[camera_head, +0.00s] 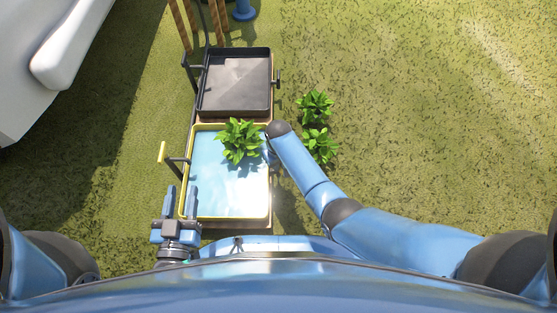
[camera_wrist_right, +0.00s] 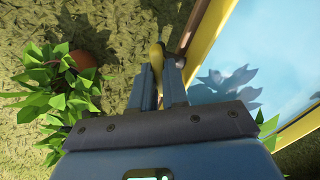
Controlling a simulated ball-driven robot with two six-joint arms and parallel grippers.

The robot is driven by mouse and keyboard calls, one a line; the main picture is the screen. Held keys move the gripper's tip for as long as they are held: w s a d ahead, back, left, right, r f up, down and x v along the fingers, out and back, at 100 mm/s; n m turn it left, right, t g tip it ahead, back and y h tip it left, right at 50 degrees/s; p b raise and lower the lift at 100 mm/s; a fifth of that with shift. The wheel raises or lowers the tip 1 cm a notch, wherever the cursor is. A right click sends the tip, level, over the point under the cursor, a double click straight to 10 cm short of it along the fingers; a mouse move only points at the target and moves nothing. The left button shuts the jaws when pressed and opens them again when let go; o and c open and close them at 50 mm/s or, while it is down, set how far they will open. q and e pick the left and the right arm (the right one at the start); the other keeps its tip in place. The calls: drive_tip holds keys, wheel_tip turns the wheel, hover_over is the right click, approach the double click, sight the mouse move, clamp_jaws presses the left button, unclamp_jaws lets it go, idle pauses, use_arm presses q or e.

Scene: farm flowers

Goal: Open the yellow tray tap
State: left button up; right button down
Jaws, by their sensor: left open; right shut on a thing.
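The yellow-rimmed tray (camera_head: 223,216) holds blue water and lies in front of me in the head view. Its rim also shows in the right wrist view (camera_wrist_right: 208,40). My right gripper (camera_wrist_right: 158,75) is shut on a small yellow tap handle (camera_wrist_right: 156,52) beside the rim. A brown stem (camera_wrist_right: 187,32) shows next to the handle. In the head view my right arm hides this handle. A yellow lever (camera_head: 162,152) on a dark bracket stands on the tray's left side. My left gripper (camera_head: 181,193) is open and empty over the tray's front left corner.
A black tray (camera_head: 236,110) with a dark knob (camera_head: 278,82) on its right side lies beyond. A leafy plant (camera_head: 239,140) stands over the yellow tray. Two more plants (camera_head: 315,105) (camera_head: 320,146) stand on the grass at right. The grass farther right is free.

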drive_tip(key=n+p, duration=0.1)
drive_tip(key=n, duration=0.1)
drive_tip(key=shift+r+n, duration=0.15)
drive_tip(key=shift+n, duration=0.25)
drive_tip(key=n+p, duration=0.1)
drive_tip(key=n, duration=0.1)
drive_tip(key=shift+n, duration=0.4)
drive_tip(key=n+p, duration=0.1)
drive_tip(key=n, duration=0.2)
drive_tip(key=shift+n, duration=1.7)
drive_tip(key=c, duration=1.1)
unclamp_jaws()
drive_tip(key=shift+c, duration=0.2)
drive_tip(key=shift+p, duration=0.4)
